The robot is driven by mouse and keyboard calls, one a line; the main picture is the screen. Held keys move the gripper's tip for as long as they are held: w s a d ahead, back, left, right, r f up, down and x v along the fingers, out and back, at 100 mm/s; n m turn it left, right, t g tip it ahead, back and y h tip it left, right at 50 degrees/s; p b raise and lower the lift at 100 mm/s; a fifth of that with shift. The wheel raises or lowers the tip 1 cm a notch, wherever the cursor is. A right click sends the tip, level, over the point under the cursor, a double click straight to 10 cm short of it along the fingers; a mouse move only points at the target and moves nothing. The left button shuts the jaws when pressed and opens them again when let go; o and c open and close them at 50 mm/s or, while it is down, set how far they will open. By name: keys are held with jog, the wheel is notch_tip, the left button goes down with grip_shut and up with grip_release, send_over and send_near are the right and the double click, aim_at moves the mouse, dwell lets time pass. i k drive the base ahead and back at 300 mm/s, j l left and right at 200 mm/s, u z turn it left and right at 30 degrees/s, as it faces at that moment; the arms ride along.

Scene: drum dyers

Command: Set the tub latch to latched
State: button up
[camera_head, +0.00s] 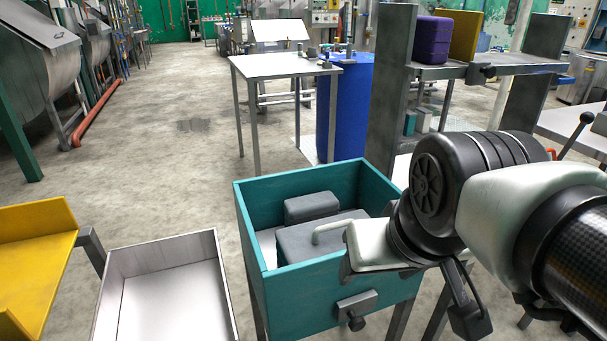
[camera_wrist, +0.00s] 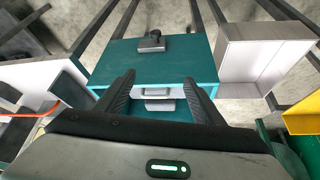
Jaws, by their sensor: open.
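The teal tub (camera_head: 290,300) stands on dark legs at the lower middle of the head view, and its top is open. The tub latch (camera_head: 354,305) is a grey bracket with a black knob on the tub's front face. In the wrist view the latch (camera_wrist: 151,43) shows on the teal face (camera_wrist: 185,65), beyond the fingertips and apart from them. My gripper (camera_wrist: 159,84) is open, its two dark fingers spread with nothing gripped between them. I cannot tell the latch's setting.
Grey blocks (camera_head: 311,207) lie inside the tub. A pale metal tray (camera_head: 165,290) and a yellow chute (camera_head: 35,255) stand left of it. Behind are a white table (camera_head: 285,66), a blue drum (camera_head: 345,110) and a shelf holding a purple crate (camera_head: 432,40). Open floor lies at centre left.

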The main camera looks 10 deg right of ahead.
aim_at(355, 324)
jog(key=k+j, duration=0.2)
jog(key=j, duration=0.15)
jog(key=k+j+z, duration=0.1)
jog(key=k+j, duration=0.15)
jog(key=j, duration=0.15)
jog(key=k+j, duration=0.2)
jog(key=k+j+z, duration=0.05)
